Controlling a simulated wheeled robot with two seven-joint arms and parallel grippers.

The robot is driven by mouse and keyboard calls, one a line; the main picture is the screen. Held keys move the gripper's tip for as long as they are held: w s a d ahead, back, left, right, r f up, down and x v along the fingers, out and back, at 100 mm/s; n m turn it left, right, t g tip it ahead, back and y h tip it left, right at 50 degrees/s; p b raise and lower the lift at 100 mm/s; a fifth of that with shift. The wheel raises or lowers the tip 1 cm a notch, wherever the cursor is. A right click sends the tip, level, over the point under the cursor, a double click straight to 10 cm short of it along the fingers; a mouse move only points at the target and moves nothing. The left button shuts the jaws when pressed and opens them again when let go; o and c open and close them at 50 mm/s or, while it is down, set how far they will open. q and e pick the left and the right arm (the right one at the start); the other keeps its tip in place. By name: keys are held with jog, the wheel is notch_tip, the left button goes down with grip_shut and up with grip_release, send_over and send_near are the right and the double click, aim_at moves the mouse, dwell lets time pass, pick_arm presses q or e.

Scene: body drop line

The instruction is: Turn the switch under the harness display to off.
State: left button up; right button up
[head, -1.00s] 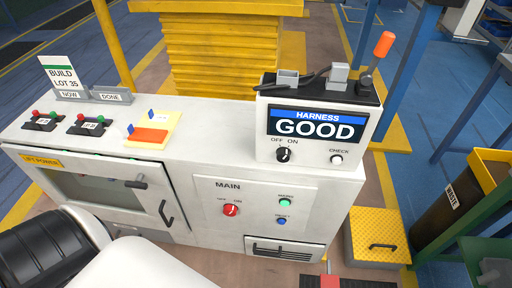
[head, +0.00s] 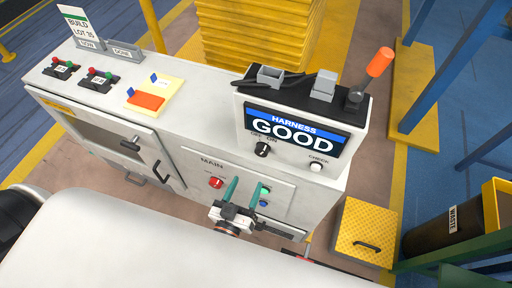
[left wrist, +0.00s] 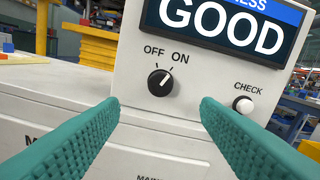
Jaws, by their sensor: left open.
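The switch (head: 262,149) is a round black knob under the harness display (head: 294,133), which reads GOOD. In the left wrist view the knob (left wrist: 160,83) has OFF and ON labels above it, and its white mark tilts up and right toward ON. My left gripper (head: 245,184) is open and empty, in front of the cabinet and below the knob in the head view. In the left wrist view the knob shows between and just beyond the two teal fingertips (left wrist: 158,106), not touched. My right gripper is not in view.
A white CHECK button (head: 316,167) sits right of the knob. The MAIN panel below has a red knob (head: 216,183) and lit buttons, partly hidden by my left gripper. An orange-topped lever (head: 379,62) stands on the display box.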

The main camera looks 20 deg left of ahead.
aim_at(260, 154)
pick_arm(q)
jog(key=w+p, duration=0.1)
jog(key=w, duration=0.9)
jog(key=shift+w+d, duration=0.15)
jog(key=shift+w, duration=0.3)
jog(key=c, duration=1)
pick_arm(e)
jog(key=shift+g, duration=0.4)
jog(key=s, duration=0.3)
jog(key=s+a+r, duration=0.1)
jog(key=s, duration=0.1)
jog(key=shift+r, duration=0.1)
